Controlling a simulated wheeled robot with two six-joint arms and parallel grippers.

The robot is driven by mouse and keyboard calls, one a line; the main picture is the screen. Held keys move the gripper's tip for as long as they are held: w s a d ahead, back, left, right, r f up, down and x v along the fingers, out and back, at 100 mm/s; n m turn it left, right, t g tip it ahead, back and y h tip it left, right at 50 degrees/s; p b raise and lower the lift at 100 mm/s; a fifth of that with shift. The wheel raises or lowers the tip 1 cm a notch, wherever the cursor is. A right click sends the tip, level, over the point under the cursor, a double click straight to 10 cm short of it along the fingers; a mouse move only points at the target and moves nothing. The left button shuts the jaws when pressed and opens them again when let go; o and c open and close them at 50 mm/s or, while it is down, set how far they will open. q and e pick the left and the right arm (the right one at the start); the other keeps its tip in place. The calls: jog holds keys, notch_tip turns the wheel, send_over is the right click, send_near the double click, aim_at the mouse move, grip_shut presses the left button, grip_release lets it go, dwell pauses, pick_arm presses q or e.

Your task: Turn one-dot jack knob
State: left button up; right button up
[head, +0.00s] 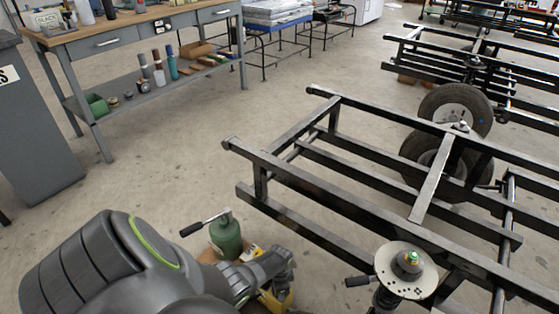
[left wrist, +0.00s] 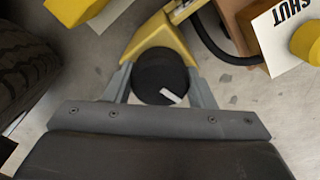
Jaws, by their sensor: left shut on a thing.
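In the left wrist view, a round black knob (left wrist: 158,72) with a white mark on its face sits at the end of a yellow jack body (left wrist: 165,38). My left gripper (left wrist: 160,84) has its two grey fingers on either side of the knob and is shut on it. In the head view my left gripper (head: 284,268) reaches low beside a yellow part (head: 276,300) near the bottom edge, and the knob is hidden there. I cannot make out a one-dot mark. My right gripper is not in view.
A green bottle (head: 226,236) with a black-handled lever stands beside my left arm. A card reading SHUT (left wrist: 290,32) is near the jack. A black metal frame (head: 330,170) with wheels fills the right. A round metal plate (head: 405,270) stands at the lower right. A workbench (head: 112,47) stands behind.

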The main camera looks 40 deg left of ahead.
pick_arm(q)
jog(key=shift+m, duration=0.3)
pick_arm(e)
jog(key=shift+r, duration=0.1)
pick_arm(q)
jog(key=o, duration=1)
jog(key=shift+r, duration=0.15)
notch_tip(320, 180, up, 2)
jog(key=shift+p, duration=0.9)
notch_tip(320, 180, up, 4)
jog(key=p, duration=0.3)
notch_tip(320, 180, up, 11)
jog(key=p, duration=0.6)
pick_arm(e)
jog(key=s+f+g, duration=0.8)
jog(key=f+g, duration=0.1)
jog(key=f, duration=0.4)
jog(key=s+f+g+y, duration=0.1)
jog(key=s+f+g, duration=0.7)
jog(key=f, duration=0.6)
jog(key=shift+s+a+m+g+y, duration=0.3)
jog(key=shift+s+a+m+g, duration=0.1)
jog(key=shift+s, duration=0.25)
